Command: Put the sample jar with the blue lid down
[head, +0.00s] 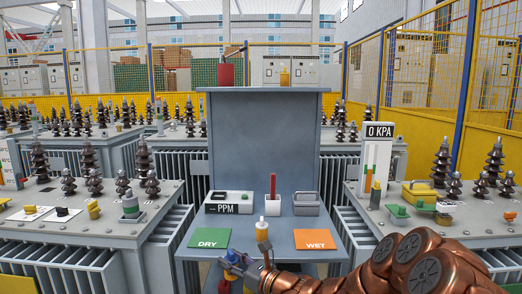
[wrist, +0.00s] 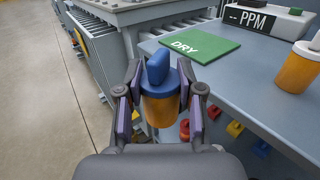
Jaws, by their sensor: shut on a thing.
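The sample jar with the blue lid (wrist: 160,105) has an amber body and is upright between the fingers of my gripper (wrist: 160,112) in the wrist view. In the head view my gripper (head: 236,266) is at the front left edge of the grey bench (head: 190,252), with the blue lid showing; the amber body is hard to make out there. The jar overlaps the bench edge in the wrist view; I cannot tell its height. The green DRY mat (head: 209,238) lies bare just beyond. The orange WET mat (head: 315,239) lies bare to the right.
An amber jar with a white lid (head: 262,231) stands on the bench between the mats. Behind are a PPM meter (head: 228,203), a red-and-white item (head: 272,200) and a grey box (head: 306,204). Small coloured items (wrist: 234,129) line the bench's front side.

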